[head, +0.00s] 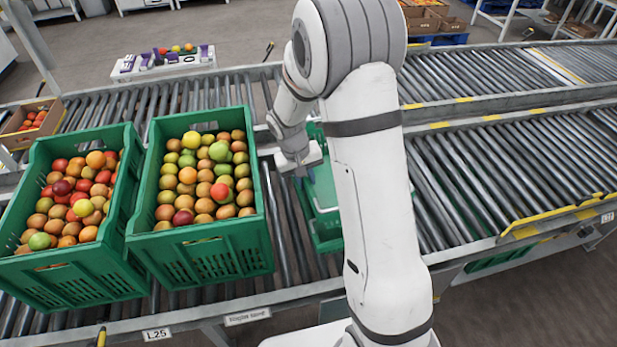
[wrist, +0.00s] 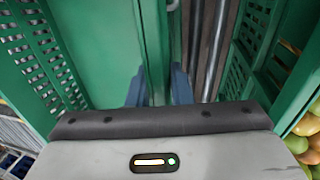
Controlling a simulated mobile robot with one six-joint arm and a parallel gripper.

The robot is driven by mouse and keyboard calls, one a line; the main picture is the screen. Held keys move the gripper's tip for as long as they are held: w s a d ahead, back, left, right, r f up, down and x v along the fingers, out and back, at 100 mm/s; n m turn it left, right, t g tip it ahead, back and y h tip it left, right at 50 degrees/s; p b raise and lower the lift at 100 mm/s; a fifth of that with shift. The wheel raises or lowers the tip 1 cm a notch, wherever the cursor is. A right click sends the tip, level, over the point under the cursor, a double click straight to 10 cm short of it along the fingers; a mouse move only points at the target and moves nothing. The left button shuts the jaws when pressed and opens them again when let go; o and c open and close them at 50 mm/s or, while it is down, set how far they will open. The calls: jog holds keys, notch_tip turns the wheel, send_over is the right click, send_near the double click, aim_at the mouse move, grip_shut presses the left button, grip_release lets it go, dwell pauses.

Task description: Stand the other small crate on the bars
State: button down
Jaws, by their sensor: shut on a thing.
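A green crate (head: 325,228) sits over the rollers, right of the full crates and largely hidden behind my arm. The part of its inside that shows looks empty. My gripper (head: 298,172) is at its left edge. In the wrist view the two blue fingers (wrist: 160,88) are shut on the near rim of this crate (wrist: 152,40), one on each side of the wall. Whether its base touches the rollers is hidden. I cannot pick out separate bars or a second small crate with certainty.
The middle one is close to my gripper, with a strip of rollers between. Rollers to the right (head: 470,185) are bare. A cardboard box (head: 20,140) stands far left.

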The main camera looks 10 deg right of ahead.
jog(key=shift+f+b, duration=0.4)
dwell(0.3)
jog(key=c, duration=1.2)
grip_release()
jog(key=shift+c, duration=0.2)
jog(key=c, duration=0.3)
jog(key=shift+r, duration=0.15)
jog(key=shift+d+p+v, duration=0.2)
jog(key=shift+p+v, duration=0.55)
jog(key=shift+v, duration=0.3)
jog(key=shift+d+p+v, duration=0.25)
jog(key=shift+p+v, duration=0.45)
jog(key=shift+v, duration=0.35)
jog(key=shift+d+p+v, duration=0.2)
jog(key=shift+p+v, duration=0.55)
jog(key=shift+v, duration=0.35)
jog(key=shift+r, duration=0.25)
